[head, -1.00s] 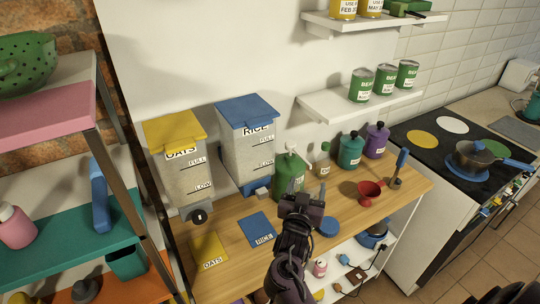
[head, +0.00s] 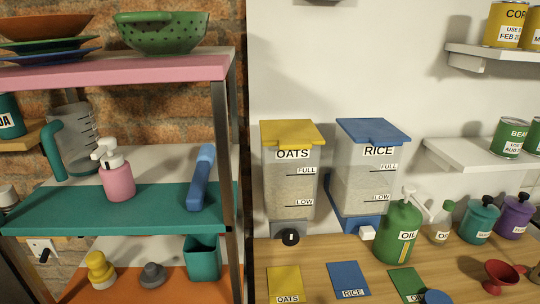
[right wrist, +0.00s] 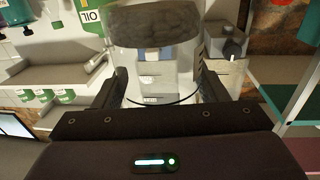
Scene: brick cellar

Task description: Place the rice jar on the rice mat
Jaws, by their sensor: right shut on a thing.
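The blue mat marked RICE (head: 349,279) lies on the wooden counter in the head view, with nothing on it. In the right wrist view my right gripper (right wrist: 160,88) is shut on a clear jar (right wrist: 153,22), one finger on each side. A greyish mass shows inside the jar at the picture's top; I see no label on it. Neither gripper shows in the head view, so the jar's place over the counter cannot be read there. My left gripper is not in view.
An OATS mat (head: 285,284) and an OIL mat (head: 407,283) flank the RICE mat. Behind stand the oats dispenser (head: 290,185), rice dispenser (head: 370,170) and green oil bottle (head: 398,235). A red funnel (head: 502,275) lies right. A shelf unit (head: 110,212) stands left.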

